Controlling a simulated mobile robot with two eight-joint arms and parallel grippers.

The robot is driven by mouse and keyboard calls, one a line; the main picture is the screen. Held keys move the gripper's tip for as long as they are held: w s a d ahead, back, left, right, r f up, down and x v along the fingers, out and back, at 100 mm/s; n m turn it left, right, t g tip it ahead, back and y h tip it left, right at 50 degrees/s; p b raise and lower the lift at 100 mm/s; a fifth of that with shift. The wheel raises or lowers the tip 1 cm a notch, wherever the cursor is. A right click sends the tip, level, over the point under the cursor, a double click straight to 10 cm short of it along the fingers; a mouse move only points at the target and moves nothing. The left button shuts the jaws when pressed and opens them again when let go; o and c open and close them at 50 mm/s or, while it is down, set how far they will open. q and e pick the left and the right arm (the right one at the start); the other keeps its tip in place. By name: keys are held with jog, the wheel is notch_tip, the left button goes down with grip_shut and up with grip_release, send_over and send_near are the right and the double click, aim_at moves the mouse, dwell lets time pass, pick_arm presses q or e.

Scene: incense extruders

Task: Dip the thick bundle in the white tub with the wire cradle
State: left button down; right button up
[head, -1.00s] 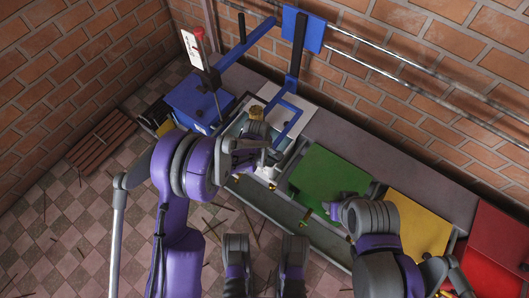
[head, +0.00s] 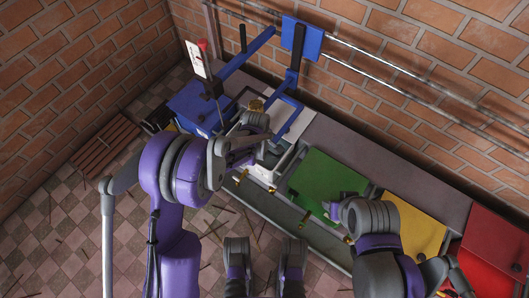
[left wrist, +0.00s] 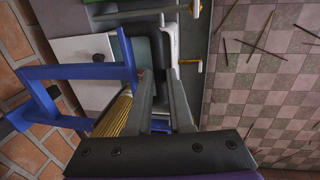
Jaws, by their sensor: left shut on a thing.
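The white tub (head: 262,172) stands in the bench left of the green lid, largely hidden in the head view by my left arm. I cannot make out a wire cradle. My right gripper (head: 332,208) is near the green lid, its jaws unclear.
Blue bracket arms (head: 290,85) reach over the tub area from the wall rails. A blue tub (head: 198,103) stands at left; green (head: 320,182), yellow (head: 415,222) and red (head: 492,240) lids lie to the right. Sticks litter the floor.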

pick_arm(q)
notch_tip(320, 180, up, 7)
jog(key=p, duration=0.2)
jog(key=shift+r+p, duration=0.15)
jog(key=shift+p, duration=0.25)
pick_arm(e)
notch_tip(320, 180, up, 4)
jog(key=shift+s, duration=0.15)
pick_arm(q)
jog(key=c, duration=0.8)
grip_release()
jog(key=r, duration=0.3)
jog(key=s+r+p, duration=0.1)
jog(key=r, duration=0.3)
jog(key=a+r+p, duration=0.1)
jog(key=r, duration=0.2)
jog(key=shift+s+a+r, duration=0.1)
jog(key=shift+s+r, duration=0.2)
jog(key=shift+s, duration=0.05)
pick_arm(e)
notch_tip(320, 180, up, 2)
jog(key=shift+r, duration=0.15)
